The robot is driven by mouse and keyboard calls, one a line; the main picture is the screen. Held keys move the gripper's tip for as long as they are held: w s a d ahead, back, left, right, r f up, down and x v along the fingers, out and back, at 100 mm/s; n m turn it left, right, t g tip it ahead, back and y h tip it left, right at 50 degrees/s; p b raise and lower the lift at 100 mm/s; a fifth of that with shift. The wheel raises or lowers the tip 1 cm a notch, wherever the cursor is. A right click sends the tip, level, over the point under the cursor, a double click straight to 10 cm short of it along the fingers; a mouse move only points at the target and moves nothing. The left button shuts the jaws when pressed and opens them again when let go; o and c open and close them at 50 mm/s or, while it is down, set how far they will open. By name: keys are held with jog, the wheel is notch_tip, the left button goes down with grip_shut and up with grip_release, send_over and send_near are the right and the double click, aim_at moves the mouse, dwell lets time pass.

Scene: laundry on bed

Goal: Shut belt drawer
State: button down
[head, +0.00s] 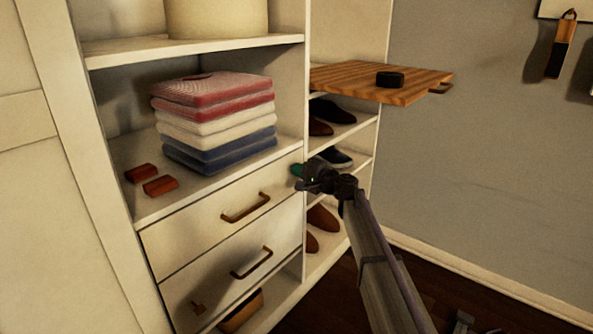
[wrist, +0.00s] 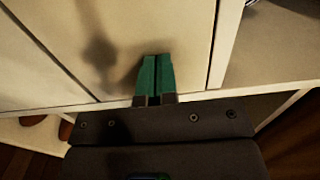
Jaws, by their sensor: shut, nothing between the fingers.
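The upper drawer (head: 200,222) has a pale front with a brown bar handle (head: 245,207). The lower drawer (head: 215,277) has a similar handle (head: 251,262). Both fronts look about flush with the cabinet, and no open drawer interior shows. I cannot tell which one is the belt drawer. My gripper (head: 297,170) is shut and empty at the upper drawer's right end. In the wrist view its green fingertips (wrist: 156,60) are together close to a pale front panel (wrist: 178,25), beside a dark vertical gap. Whether they touch the panel is unclear.
Folded red, white and blue clothes (head: 213,120) and two reddish-brown blocks (head: 160,187) lie on the shelf above the drawers. Shoes stand on side shelves. Open floor lies right.

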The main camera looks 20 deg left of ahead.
jog(key=v, duration=1.4)
jog(key=s+d+f+n+g+h, duration=0.5)
jog(key=s+d+f+h, duration=0.25)
jog(key=s+f, duration=0.5)
jog(key=s+d+f+m+h+p, duration=0.15)
jog(key=s+d+h, duration=0.35)
jog(key=s+d, duration=0.6)
jog(key=s+d+f+n+h, duration=0.15)
jog(key=s+d+h, duration=0.5)
jog(key=d, duration=0.85)
notch_tip(320, 180, up, 38)
jog(key=m+y+p, duration=0.1)
jog(key=y+p, duration=0.1)
jog(key=p, duration=3.5)
jog(key=shift+d+f+g+p, duration=0.2)
jog(key=shift+d+g+p, duration=0.15)
jog(key=shift+g, duration=0.05)
